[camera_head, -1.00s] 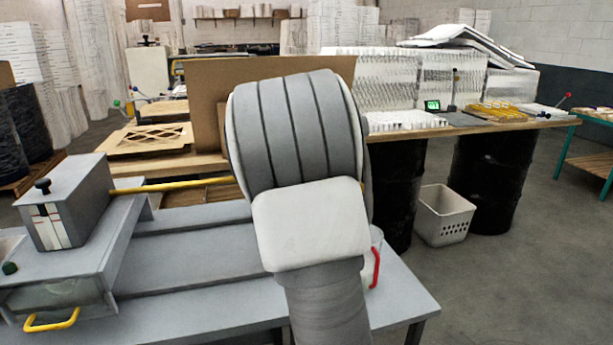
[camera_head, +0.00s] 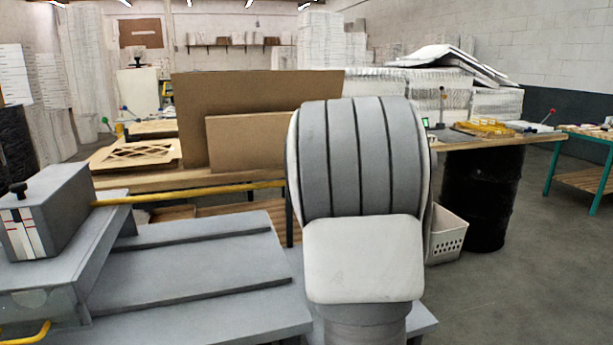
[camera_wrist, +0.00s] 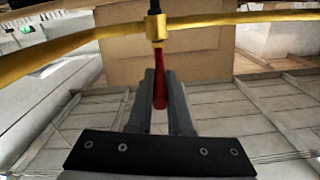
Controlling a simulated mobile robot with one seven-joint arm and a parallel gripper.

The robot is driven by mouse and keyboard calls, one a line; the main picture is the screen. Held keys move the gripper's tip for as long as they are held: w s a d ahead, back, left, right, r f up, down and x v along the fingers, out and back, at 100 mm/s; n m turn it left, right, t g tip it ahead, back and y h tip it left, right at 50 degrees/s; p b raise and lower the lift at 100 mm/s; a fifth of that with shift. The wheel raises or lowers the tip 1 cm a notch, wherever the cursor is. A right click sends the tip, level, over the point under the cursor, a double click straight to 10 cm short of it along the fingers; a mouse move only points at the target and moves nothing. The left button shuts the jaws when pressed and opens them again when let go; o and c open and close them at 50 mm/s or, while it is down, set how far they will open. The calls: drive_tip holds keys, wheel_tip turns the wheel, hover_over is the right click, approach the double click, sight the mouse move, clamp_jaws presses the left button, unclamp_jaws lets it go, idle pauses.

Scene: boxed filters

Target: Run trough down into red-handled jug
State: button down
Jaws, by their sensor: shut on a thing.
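My gripper (camera_wrist: 163,105) is shut on a red tapered handle (camera_wrist: 161,85) in the wrist view. The handle's upper end meets a yellow collar (camera_wrist: 155,28) on a yellow bar (camera_wrist: 215,19). In the head view my arm hides the gripper and handle. The yellow bar (camera_head: 190,194) runs there from the grey machine to behind my arm. A long grey channel (camera_head: 190,272) with raised edges, seemingly the trough, lies at the lower left. I cannot make out the red-handled jug now.
A grey box (camera_head: 45,215) with a black knob stands at the left, above a yellow pull handle (camera_head: 28,335). Brown boards (camera_head: 240,95) stand upright behind the bar. A white perforated bin (camera_head: 447,235) and a black drum (camera_head: 485,195) are at the right. Floor at the right is clear.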

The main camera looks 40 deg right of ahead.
idle(0.3)
drive_tip(key=c, duration=0.8)
unclamp_jaws()
drive_tip(key=shift+c, duration=0.2)
drive_tip(key=p+v, duration=0.1)
drive_tip(key=v, duration=1.6)
drive_tip(key=shift+s+p, duration=0.2)
drive_tip(key=shift+p, duration=0.2)
drive_tip(key=shift+a, duration=0.15)
